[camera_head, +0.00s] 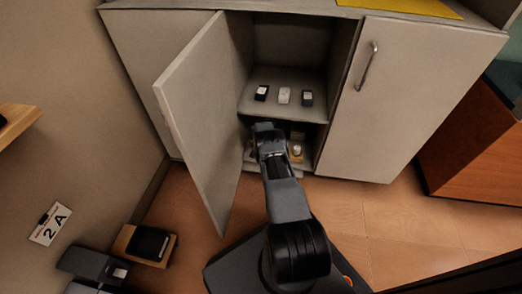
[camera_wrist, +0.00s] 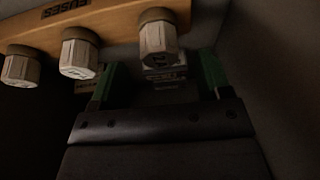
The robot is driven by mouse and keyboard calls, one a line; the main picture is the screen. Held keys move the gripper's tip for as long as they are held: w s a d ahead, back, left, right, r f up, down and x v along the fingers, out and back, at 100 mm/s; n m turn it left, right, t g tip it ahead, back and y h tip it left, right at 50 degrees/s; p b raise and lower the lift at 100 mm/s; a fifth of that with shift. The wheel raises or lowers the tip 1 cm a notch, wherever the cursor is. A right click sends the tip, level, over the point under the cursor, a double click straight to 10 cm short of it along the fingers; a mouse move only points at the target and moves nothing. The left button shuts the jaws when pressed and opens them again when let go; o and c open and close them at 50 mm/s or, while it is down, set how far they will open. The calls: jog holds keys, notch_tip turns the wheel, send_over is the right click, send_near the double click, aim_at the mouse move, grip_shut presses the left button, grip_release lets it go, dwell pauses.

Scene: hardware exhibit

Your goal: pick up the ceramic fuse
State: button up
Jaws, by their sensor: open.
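A wooden board marked "FUSES" (camera_wrist: 100,27) runs across the top of the wrist view. Three similar pale ceramic fuses with brownish collars are on it: one at the far left (camera_wrist: 21,66), one in the middle (camera_wrist: 79,53) and one at the right (camera_wrist: 158,45). My gripper (camera_wrist: 160,74) is open, its green fingers on either side below the right fuse, with no visible grip on it. In the head view my gripper (camera_head: 266,132) reaches into the cabinet's lower compartment. One pale fuse (camera_head: 297,150) shows just right of it; my arm hides the others.
The cabinet's left door (camera_head: 205,115) stands open, close to my arm. The right door (camera_head: 410,95) is shut. The shelf above (camera_head: 272,111) holds three small blocks. A dark wall is close on the right in the wrist view.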

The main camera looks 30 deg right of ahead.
jog(key=shift+b+x, duration=1.75)
jog(key=shift+x, duration=0.05)
jog(key=shift+c, duration=0.2)
jog(key=c, duration=1)
jog(key=shift+o, duration=0.2)
jog(key=shift+r, duration=0.15)
jog(key=shift+r+p, duration=0.5)
jog(key=shift+r, duration=0.1)
jog(key=p+v, duration=0.3)
jog(key=shift+r, duration=0.15)
jog(key=s+a+p, duration=1.1)
jog(key=s+p, duration=0.1)
jog(key=p, duration=1.2)
jog(key=shift+a+f, duration=0.35)
jog(key=shift+f, duration=0.05)
jog(key=shift+s, duration=0.1)
